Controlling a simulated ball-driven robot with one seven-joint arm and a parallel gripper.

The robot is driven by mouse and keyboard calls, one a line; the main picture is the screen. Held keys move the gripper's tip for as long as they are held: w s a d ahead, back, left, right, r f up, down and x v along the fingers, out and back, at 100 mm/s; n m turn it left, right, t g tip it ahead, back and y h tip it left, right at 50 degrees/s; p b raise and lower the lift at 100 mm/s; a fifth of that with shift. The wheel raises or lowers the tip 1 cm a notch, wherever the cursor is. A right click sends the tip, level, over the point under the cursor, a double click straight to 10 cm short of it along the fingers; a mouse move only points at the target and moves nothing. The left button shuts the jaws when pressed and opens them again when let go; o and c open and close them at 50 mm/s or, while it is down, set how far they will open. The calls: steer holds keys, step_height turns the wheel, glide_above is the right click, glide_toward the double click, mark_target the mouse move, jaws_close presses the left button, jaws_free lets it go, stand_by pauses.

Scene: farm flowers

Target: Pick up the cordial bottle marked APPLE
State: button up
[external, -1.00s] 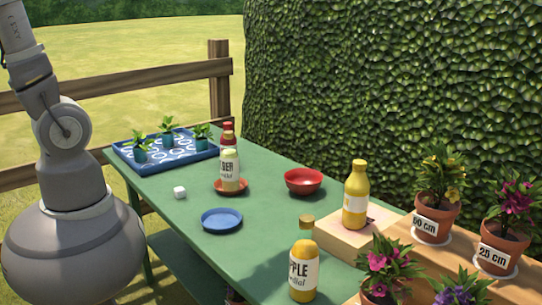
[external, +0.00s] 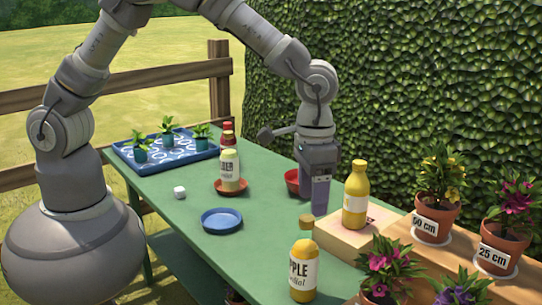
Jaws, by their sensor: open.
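The cordial bottle marked APPLE (external: 303,272) stands upright near the front edge of the green table, yellow with a white label and a tan cap. My gripper (external: 319,211) points down over the table, behind the APPLE bottle and just left of the wooden box. Its fingers are hard to make out from this side, and nothing shows held in it. Another yellow bottle (external: 356,195) stands on the box; its label text is not readable. A pale bottle with a partly readable label (external: 230,171) stands on a red-brown saucer (external: 231,191).
A red bowl (external: 291,180) is partly hidden behind my gripper. A red-capped bottle (external: 228,128) stands behind the pale one. Potted flowers (external: 433,218) crowd the right.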

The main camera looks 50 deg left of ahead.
mark_target(307, 217)
steer(key=f+b, duration=0.1)
steer(key=f, duration=0.1)
steer(key=f+b, duration=0.1)
steer(key=f, duration=0.2)
steer(key=f+b, duration=0.1)
steer(key=f, duration=0.2)
steer(key=shift+s+a+b, duration=0.1)
steer(key=shift+a+b, duration=0.3)
steer(key=shift+r, duration=0.1)
jaws_close()
stand_by(0.7)
